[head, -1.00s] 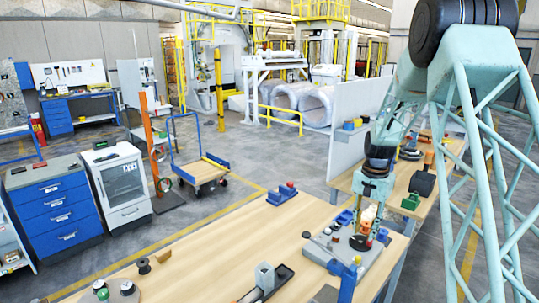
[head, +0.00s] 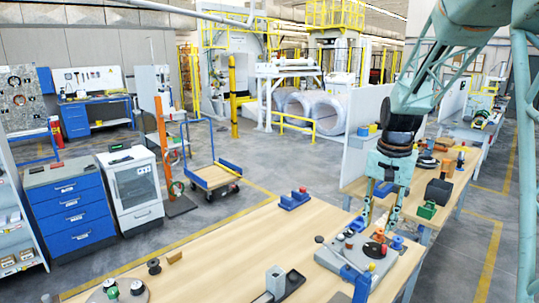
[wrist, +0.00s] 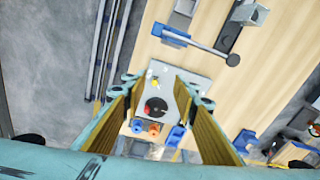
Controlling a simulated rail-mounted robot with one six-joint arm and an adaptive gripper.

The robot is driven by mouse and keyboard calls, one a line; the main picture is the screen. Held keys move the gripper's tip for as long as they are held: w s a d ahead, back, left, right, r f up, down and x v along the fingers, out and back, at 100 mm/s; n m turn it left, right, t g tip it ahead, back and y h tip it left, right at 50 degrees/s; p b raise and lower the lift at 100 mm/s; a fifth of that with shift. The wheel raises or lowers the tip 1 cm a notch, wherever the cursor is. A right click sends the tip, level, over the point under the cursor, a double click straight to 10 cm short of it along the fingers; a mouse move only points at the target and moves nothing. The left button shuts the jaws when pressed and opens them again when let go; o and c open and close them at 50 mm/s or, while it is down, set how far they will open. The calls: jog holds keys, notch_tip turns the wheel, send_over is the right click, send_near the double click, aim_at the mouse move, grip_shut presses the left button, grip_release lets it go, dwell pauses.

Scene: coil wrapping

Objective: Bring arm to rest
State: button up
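My gripper (head: 380,226) hangs over the right end of the wooden workbench (head: 225,250), fingers pointing down. In the wrist view my gripper (wrist: 158,88) is open, its two fingers well apart, with nothing seen between the tips. Below it is a grey fixture plate (wrist: 168,72) that also shows in the head view (head: 335,262). A black disc with a red part (wrist: 156,107) sits on the plate. An orange ring (wrist: 152,127) and a blue ring (wrist: 137,126) sit by its edge.
A blue holder with red pieces (head: 294,199) stands at the bench's far edge. The bench's middle is mostly clear.

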jog(key=s+a+r+n+b, duration=0.1)
jog(key=s+a+r, duration=0.2)
jog(key=s, duration=0.4)
jog(key=s+a+r+n+t+b, duration=0.1)
jog(key=s+a+r+b, duration=0.1)
jog(key=s+r, duration=0.35)
jog(key=s+a+r+n+b, duration=0.1)
jog(key=s+a+r, duration=0.15)
jog(key=s, duration=0.55)
jog(key=s+a+f+n+t+b, duration=0.1)
jog(key=s+a+f+n+b, duration=0.1)
jog(key=s, duration=0.9)
jog(key=s+a+f+n+t+b, duration=0.1)
jog(key=s+a+f+n, duration=0.1)
jog(key=s, duration=1)
jog(key=shift+s+a+b, duration=0.25)
jog(key=shift+a+b, duration=0.05)
jog(key=shift+b, duration=0.1)
jog(key=shift+r, duration=0.1)
dwell(1.4)
